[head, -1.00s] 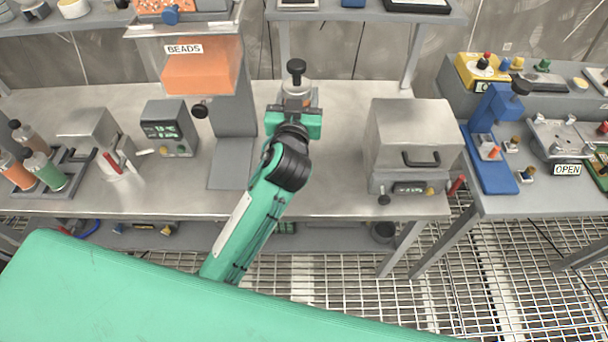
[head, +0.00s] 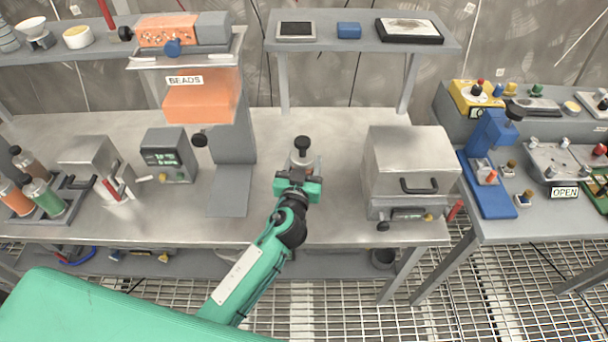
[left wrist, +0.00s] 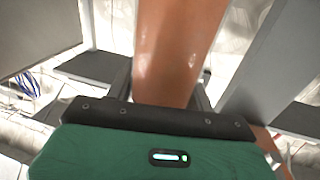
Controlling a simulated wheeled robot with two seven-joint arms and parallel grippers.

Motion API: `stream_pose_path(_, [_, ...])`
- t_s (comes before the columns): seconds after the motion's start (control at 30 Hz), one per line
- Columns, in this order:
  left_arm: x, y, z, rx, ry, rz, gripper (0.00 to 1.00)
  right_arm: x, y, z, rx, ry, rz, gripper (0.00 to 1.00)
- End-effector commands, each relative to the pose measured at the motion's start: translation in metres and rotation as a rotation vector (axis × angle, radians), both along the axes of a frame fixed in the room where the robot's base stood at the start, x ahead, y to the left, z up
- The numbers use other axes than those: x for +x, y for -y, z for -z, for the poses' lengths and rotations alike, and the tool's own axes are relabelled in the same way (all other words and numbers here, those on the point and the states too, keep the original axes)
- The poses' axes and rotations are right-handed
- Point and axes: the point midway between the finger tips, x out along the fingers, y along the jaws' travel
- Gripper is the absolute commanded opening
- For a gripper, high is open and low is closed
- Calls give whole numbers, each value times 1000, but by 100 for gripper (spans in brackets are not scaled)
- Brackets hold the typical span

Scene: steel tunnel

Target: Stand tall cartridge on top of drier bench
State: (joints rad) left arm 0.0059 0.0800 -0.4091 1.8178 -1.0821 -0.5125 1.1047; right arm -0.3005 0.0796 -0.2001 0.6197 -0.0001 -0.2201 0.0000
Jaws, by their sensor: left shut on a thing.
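My left gripper (head: 299,180) is shut on the tall cartridge (head: 303,158), over the middle of the steel drier bench (head: 130,225). From above, the cartridge shows a grey cap and a black knob. In the left wrist view its smooth orange-brown body (left wrist: 178,45) rises upright between the fingers, leaning slightly in the picture. Its foot is hidden behind the gripper, so I cannot tell whether it touches the bench top. My right gripper is not in view.
A bead hopper (head: 203,98) on a grey column stands left of the gripper, a steel oven-like box (head: 408,165) right. A raised shelf (head: 358,40) runs behind. A small display box (head: 168,155) is farther left. Bare bench surrounds the gripper.

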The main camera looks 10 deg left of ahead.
Motion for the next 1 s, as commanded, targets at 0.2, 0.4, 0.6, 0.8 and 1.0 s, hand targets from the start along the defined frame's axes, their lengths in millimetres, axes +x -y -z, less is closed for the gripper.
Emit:
stream_pose_path(0.2, [0, 0, 24, 3, -1, 1, 15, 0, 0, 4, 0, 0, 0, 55])
stream_pose_path(0.4, [0, 0, 45, 1, 0, 1, 15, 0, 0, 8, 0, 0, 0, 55])
stream_pose_path(0.6, [0, 0, 46, 0, 1, 1, 15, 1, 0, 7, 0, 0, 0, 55])
stream_pose_path(0.8, [0, 0, 50, -1, 1, 0, 15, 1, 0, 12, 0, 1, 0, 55])
stream_pose_path(1.0, [0, 0, 49, 0, 0, 0, 75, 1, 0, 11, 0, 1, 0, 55])
